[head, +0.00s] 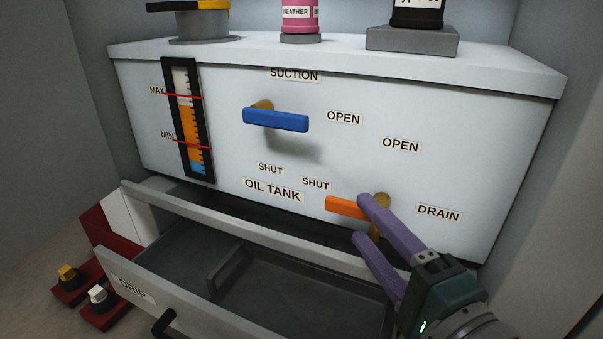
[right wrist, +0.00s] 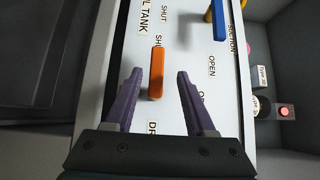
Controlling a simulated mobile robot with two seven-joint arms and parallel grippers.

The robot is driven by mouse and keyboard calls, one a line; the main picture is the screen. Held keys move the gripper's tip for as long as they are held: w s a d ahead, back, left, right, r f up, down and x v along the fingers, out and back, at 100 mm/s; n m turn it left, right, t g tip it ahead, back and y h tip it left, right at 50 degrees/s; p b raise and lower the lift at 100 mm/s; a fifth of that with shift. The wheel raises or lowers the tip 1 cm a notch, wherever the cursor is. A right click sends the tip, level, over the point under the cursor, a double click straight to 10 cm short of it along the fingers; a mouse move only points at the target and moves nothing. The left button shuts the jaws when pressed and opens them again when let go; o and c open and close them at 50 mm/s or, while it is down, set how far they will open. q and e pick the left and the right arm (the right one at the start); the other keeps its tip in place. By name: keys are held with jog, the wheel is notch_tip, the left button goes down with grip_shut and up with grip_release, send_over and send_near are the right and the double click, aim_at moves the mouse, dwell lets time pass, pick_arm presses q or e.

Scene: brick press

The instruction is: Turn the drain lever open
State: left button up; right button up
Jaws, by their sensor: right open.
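The orange drain lever (head: 343,207) is on the lower right of the white oil tank front (head: 460,150). It lies roughly level and points left, towards the lower SHUT label (head: 315,183); its brass pivot (head: 381,203) is beside the DRAIN label (head: 438,214). The OPEN label (head: 400,145) is above it. My right gripper (head: 362,219) is open at the lever, its purple fingers covering part of it in the head view. In the right wrist view the lever (right wrist: 156,72) appears between the two spread fingers (right wrist: 158,76), apart from both. My left gripper is out of view.
The blue suction lever (head: 275,119) is above, pointing right at its OPEN label. A grey drip drawer (head: 210,312) is pulled out below the tank. A level gauge (head: 187,120) is at left. Several items stand on the tank top, including a pink bottle (head: 300,16).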

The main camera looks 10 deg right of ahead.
aim_at(350, 211)
jog(key=shift+w+a+f+b, duration=0.2)
jog(key=shift+w+b, duration=0.1)
jog(key=shift+w, duration=0.1)
jog(key=shift+w+a+f+b, duration=0.1)
jog(key=shift+w+f+b, duration=0.15)
jog(key=shift+w, duration=0.15)
jog(key=w, duration=0.2)
jog(key=w+b, duration=0.1)
jog(key=shift+w+a+r, duration=0.25)
jog(key=shift+a, duration=0.05)
jog(key=shift+w+r, duration=0.1)
jog(key=shift+w, duration=0.2)
jog(key=shift+s, duration=0.3)
jog(key=shift+c, duration=0.2)
jog(key=shift+s, duration=0.1)
jog(key=shift+c, duration=0.8)
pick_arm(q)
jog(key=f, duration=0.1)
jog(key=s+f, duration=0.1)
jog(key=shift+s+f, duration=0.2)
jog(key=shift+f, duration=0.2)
pick_arm(e)
jog(key=shift+w, duration=0.2)
grip_shut()
